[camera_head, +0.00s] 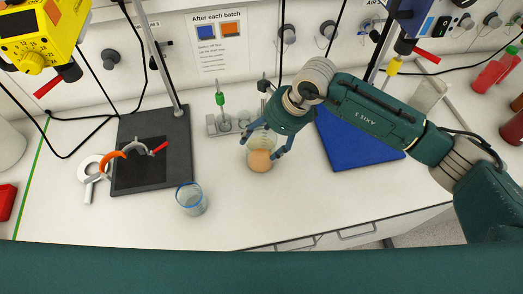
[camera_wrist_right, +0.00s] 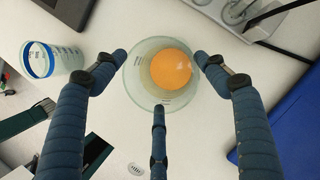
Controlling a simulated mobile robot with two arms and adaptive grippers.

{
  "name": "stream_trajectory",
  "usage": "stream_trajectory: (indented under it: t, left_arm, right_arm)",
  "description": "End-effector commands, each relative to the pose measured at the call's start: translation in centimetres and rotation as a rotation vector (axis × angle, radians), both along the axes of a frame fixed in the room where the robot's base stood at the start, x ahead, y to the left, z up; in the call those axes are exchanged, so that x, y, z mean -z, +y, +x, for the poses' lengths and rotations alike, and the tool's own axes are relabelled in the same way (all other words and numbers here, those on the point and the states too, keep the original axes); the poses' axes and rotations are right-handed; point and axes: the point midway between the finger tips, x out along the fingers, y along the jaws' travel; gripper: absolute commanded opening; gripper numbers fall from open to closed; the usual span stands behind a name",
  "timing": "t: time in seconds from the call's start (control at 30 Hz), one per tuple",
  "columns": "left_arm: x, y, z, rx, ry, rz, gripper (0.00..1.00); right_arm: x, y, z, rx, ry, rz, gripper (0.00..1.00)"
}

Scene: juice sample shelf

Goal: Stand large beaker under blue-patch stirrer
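A clear glass beaker (camera_head: 260,160) with orange contents stands on the white bench, left of a blue base plate (camera_head: 360,145). It also shows from above in the right wrist view (camera_wrist_right: 150,92). My right gripper (camera_head: 262,146) has its three fingers spread around this beaker, with the tips close against its wall. I cannot tell whether they press on it. A clear beaker with a blue rim (camera_head: 191,200) stands further left, also in the wrist view (camera_wrist_right: 42,62). A dark-blue stirrer head (camera_head: 405,42) is above the blue plate. My left gripper is out of view.
A yellow stirrer (camera_head: 38,38) hangs over a dark base plate (camera_head: 180,150) with clamps on it. A small grey stand (camera_head: 220,124) is just behind the orange beaker. Red bottles (camera_head: 495,70) stand far right. The front middle of the bench is clear.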

Motion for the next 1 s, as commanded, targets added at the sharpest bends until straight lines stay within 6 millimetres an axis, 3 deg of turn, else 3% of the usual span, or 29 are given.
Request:
stream_trajectory:
  t: [0.03,0.1,0.13,0.63,1.0]
  left_arm:
    - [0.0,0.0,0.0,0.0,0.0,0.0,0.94]
    - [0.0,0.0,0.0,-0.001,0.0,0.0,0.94]
    - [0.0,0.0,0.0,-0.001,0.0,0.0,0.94]
    - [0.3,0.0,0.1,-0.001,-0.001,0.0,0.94]
    - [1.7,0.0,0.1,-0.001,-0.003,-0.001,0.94]
  right_arm:
    - [0.0,0.0,0.0,0.0,0.0,0.0,0.29]
    - [0.0,0.0,0.0,0.0,-0.001,0.0,0.15]
    - [-0.2,0.1,0.1,0.0,-0.003,0.003,0.15]
    - [-0.8,0.1,0.2,0.0,-0.005,0.004,0.15]
    - [-4.0,0.1,0.2,0.0,-0.007,0.004,0.15]
